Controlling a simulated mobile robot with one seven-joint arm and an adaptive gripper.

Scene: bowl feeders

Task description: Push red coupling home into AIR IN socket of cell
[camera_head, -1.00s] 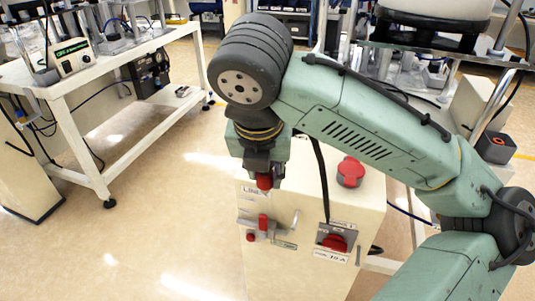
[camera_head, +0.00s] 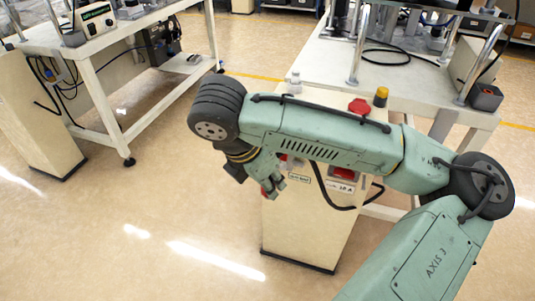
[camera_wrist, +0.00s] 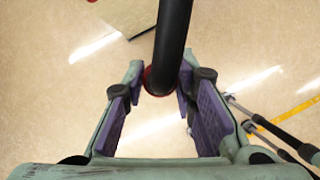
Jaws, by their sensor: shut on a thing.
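My gripper (camera_head: 271,187) is in front of the upper left of the cream cell cabinet (camera_head: 308,225) in the head view. In the wrist view, the purple-padded fingers of my gripper (camera_wrist: 160,95) are closed around the red coupling (camera_wrist: 149,77). Only a red rim of it shows, beneath a thick black hose (camera_wrist: 174,35). A small red part of the coupling (camera_head: 265,192) also shows at the fingertips in the head view. The coupling appears in the air, apart from the cabinet. I cannot make out the AIR IN socket; my arm covers part of the cabinet's front.
A red mushroom button (camera_head: 359,106) and an amber-topped part (camera_head: 381,97) stand behind my arm. A red switch (camera_head: 344,174) is on the cabinet front. A white bench (camera_head: 105,65) stands at left. The floor (camera_head: 150,220) left of the cabinet is clear.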

